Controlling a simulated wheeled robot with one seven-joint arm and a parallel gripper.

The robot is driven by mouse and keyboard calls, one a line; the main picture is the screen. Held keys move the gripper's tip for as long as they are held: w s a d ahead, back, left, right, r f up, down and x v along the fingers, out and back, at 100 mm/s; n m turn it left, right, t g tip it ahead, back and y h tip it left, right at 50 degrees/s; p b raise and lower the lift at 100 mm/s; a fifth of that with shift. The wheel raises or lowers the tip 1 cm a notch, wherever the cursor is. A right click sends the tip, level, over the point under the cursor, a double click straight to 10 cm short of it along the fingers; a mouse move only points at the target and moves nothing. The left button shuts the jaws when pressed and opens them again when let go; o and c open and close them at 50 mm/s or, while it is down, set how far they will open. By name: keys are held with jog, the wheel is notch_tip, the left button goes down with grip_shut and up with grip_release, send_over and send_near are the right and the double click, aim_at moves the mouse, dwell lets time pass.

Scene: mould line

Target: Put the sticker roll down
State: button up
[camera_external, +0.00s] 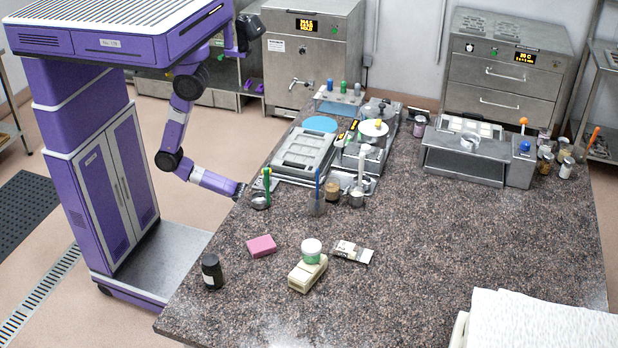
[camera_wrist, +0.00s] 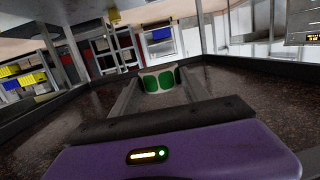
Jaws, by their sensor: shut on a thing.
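In the wrist view the sticker roll (camera_wrist: 159,80), white with green rounded patches, sits between the two grey fingers of my gripper (camera_wrist: 160,88), which is shut on it. A dark speckled surface lies below and around the fingers; I cannot tell whether the roll touches it. In the external view my gripper (camera_external: 240,190) is low at the left edge of the speckled worktop (camera_external: 420,260), beside a green-handled spoon (camera_external: 265,190). The held roll cannot be made out there.
The worktop's right middle is clear.

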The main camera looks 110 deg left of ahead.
jog(key=s+a+r+n+g+y+p, duration=0.1)
jog(key=s+a+r+n+y+p, duration=0.15)
jog(key=s+a, duration=0.6)
jog(key=s+a+r+n+g+y+p, duration=0.15)
jog(key=s+a+y+p, duration=0.35)
jog(key=a, duration=0.7)
jog(key=s+a+r+n+g+y+p, duration=0.1)
jog(key=s+a+r+n, duration=0.1)
jog(key=s+a+r, duration=0.4)
jog(key=s+a+r+n+g+y+p, duration=0.1)
jog(key=s+a+r, duration=0.1)
jog(key=a+r, duration=0.8)
notch_tip(320, 180, up, 22)
jog(key=m+t+h, duration=0.5)
jog(key=m+h, duration=0.3)
jog(key=h, duration=0.3)
send_over(322, 129)
jog(key=shift+g, duration=0.25)
notch_tip(322, 129, down, 20)
jog(key=shift+d+r+p, duration=0.15)
jog(key=shift+p, duration=0.35)
